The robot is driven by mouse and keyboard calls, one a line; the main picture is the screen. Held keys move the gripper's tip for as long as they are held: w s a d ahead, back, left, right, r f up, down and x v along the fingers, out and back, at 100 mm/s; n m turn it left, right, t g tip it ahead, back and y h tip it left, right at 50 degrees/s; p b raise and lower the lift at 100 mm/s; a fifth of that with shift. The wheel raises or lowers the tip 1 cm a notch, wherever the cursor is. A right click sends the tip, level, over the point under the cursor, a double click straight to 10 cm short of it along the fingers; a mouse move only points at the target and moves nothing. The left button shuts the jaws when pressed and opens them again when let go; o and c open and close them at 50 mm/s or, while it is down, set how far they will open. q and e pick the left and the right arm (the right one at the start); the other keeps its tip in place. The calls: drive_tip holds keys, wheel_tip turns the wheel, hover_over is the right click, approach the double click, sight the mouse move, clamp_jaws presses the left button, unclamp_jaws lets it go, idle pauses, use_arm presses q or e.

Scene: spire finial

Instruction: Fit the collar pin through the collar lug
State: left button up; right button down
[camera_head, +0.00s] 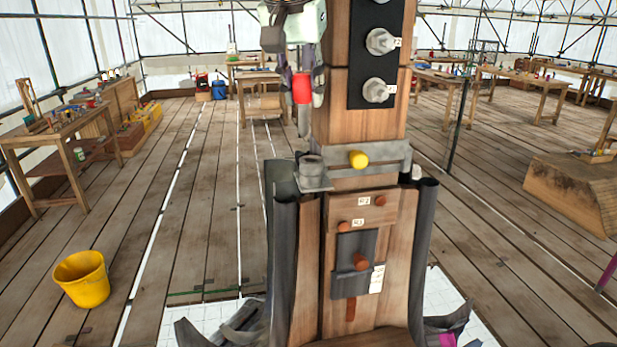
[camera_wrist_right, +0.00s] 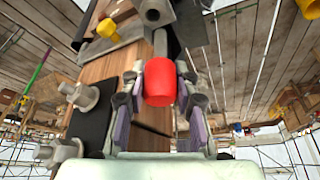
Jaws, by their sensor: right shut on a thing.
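The collar pin has a red head (camera_head: 302,89) and a thin grey shaft below it, pointing down. My right gripper (camera_head: 303,96) is shut on the red head, left of the wooden spire post. The pin is upright above the grey collar lug (camera_head: 313,168), which sticks out from the left of the metal collar band (camera_head: 393,158). In the right wrist view, the red head (camera_wrist_right: 159,82) sits between the fingers (camera_wrist_right: 160,74), and the shaft points toward the lug (camera_wrist_right: 155,12). Whether the shaft tip touches the lug I cannot tell. My left gripper is out of view.
A yellow knob (camera_head: 358,159) sits on the collar front. The wooden post (camera_head: 360,120) with a black bolted plate (camera_head: 381,52) stands close on the right of my gripper. A yellow bucket (camera_head: 82,279) is on the plank floor at left. Workbenches stand farther back.

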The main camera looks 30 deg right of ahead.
sight(311, 102)
drive_tip(key=shift+s+d+r+m+h, duration=0.25)
drive_tip(key=shift+d+r+m+h, duration=0.1)
drive_tip(key=shift+r+m, duration=0.35)
drive_tip(key=shift+d+f+m, duration=0.15)
drive_tip(key=shift+m, duration=0.15)
drive_tip(key=shift+g, duration=0.3)
drive_tip(key=f, duration=0.5)
drive_tip(key=shift+w+d+f, duration=0.1)
drive_tip(key=shift+d+f, duration=0.1)
drive_tip(key=shift+d, duration=0.1)
drive_tip(key=f, duration=0.3)
drive_tip(key=shift+a+f+p, duration=0.25)
drive_tip(key=shift+a+p, duration=0.05)
drive_tip(key=shift+p, duration=0.1)
drive_tip(key=shift+f, duration=0.35)
drive_tip(key=shift+d+f, duration=0.2)
drive_tip(key=c, duration=1.5)
unclamp_jaws()
drive_tip(key=o, duration=0.5)
drive_tip(key=shift+a+r, duration=0.15)
